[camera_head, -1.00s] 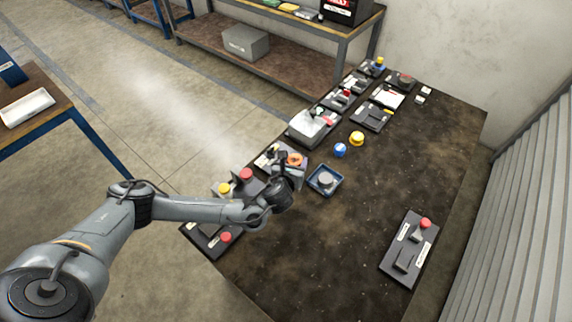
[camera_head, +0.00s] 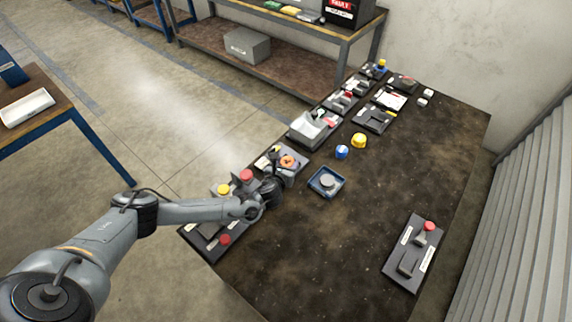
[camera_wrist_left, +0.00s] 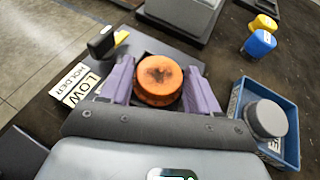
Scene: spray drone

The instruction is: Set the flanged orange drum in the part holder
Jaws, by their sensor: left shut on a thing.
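The orange drum (camera_wrist_left: 159,80) has a round top with a dark patch. In the left wrist view it sits between the two purple fingers of my left gripper (camera_wrist_left: 160,84), which is shut on it. In the head view the drum (camera_head: 288,161) and my left gripper (camera_head: 282,170) are over the near left side of the table. The part holder's dark plate, with a "HOLDER" label (camera_wrist_left: 70,80), lies directly under and around the drum. The drum's underside is hidden, so I cannot tell whether it is seated. My right gripper is not in view.
A blue tray (camera_head: 316,190) with a grey round part (camera_head: 327,181) stands right of the gripper. Blue (camera_head: 342,152) and yellow (camera_head: 358,140) parts are farther back. A red-button panel (camera_head: 411,255) lies at the right. The table's middle is clear.

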